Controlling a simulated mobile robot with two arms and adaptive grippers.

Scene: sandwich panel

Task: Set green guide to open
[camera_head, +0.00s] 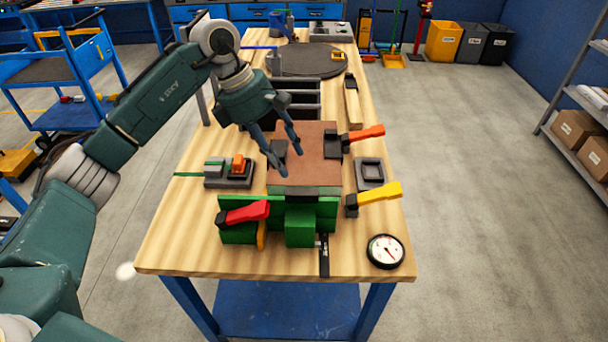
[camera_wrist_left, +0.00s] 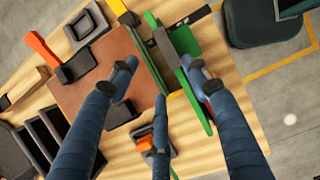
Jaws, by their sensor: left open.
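The green guide (camera_head: 300,227) stands upright along the front edge of the brown-topped panel (camera_head: 310,150). A red-handled clamp (camera_head: 246,213) sits at its left part. In the left wrist view the green guide (camera_wrist_left: 187,45) runs beside the panel (camera_wrist_left: 92,78), partly hidden by my fingers. My left gripper (camera_head: 289,157) is open and empty above the panel's left part, behind the guide. Its spread fingers also show in the left wrist view (camera_wrist_left: 160,77). My right gripper is not in view.
An orange-handled clamp (camera_head: 365,133) and a yellow-handled clamp (camera_head: 378,193) stand right of the panel. A dial gauge (camera_head: 385,251) lies at the front right corner. A dark block with an orange part (camera_head: 231,172) lies left of the panel. The table's front left is clear.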

